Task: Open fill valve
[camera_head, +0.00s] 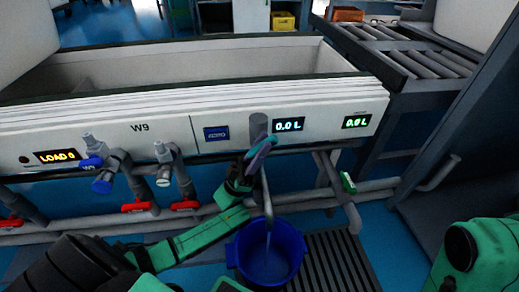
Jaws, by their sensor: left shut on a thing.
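The fill valve (258,124) is a grey fitting on the front of the white W9 tank, between a blue label and the first green 0.0 L display. My left gripper (262,149) reaches up from below and is shut on the lower part of the valve. The fingers hide much of the handle, so its exact turn is hard to tell. A thin grey spout or stream (267,196) runs down from there toward the blue bucket (268,251). I cannot tell whether water flows. My right gripper is out of view.
The displays read LOAD 0 (57,156), 0.0 L (288,125) and 0.0 L (356,121). Grey pipes with red-handled valves (139,206) run along the left. A floor grate (345,258) lies right of the bucket. A roller conveyor (410,55) stands at the back right.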

